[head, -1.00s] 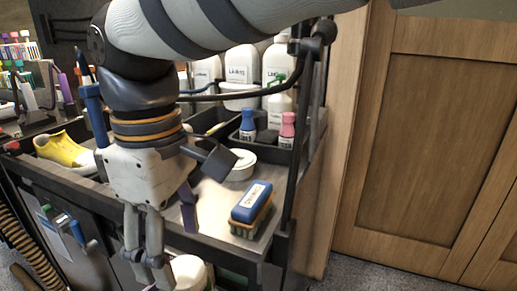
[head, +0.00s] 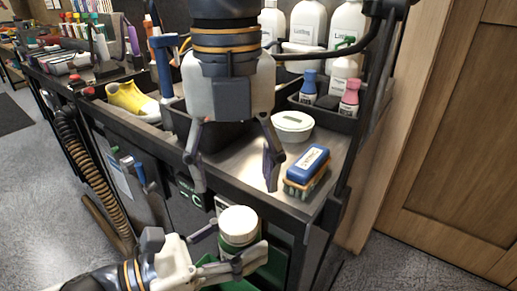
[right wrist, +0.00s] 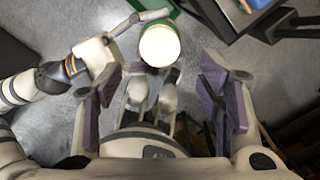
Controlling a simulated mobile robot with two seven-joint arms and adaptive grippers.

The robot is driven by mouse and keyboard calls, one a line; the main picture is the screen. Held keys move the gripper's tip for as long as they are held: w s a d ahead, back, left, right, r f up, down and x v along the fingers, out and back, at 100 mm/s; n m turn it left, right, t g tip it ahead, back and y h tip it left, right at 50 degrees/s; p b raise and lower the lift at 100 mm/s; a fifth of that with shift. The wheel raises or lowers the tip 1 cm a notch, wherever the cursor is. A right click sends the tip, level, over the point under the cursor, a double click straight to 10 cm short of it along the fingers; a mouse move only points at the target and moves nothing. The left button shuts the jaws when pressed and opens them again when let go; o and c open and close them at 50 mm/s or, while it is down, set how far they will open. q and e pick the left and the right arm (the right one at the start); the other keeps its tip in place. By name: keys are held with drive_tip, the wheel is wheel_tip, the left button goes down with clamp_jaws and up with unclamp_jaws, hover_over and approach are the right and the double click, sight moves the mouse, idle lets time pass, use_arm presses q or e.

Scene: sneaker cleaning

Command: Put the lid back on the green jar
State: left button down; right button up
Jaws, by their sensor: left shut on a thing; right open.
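The green jar (head: 239,246) is upright in my left gripper (head: 224,249), low in front of the cart. A round white top (head: 239,220) covers its upper end; I cannot tell whether it is a fully seated lid. The right wrist view shows this white top (right wrist: 160,46) from above, with green around it. My left gripper is shut on the jar. My right gripper (head: 234,180) is open, above and behind the jar in the head view, its fingers wide apart and empty. The right wrist view shows the jar beyond its open fingers.
The grey cart top (head: 248,160) holds a blue brush (head: 307,165), a round white tub (head: 292,125), a yellow shoe (head: 132,101) and small bottles (head: 348,98). Larger white bottles (head: 307,30) stand behind. A wooden cabinet (head: 455,130) is at the right.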

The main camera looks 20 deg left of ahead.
sight(238, 219)
wheel_tip(238, 219, down, 8)
drive_tip(key=shift+f, duration=0.1)
idle(0.4)
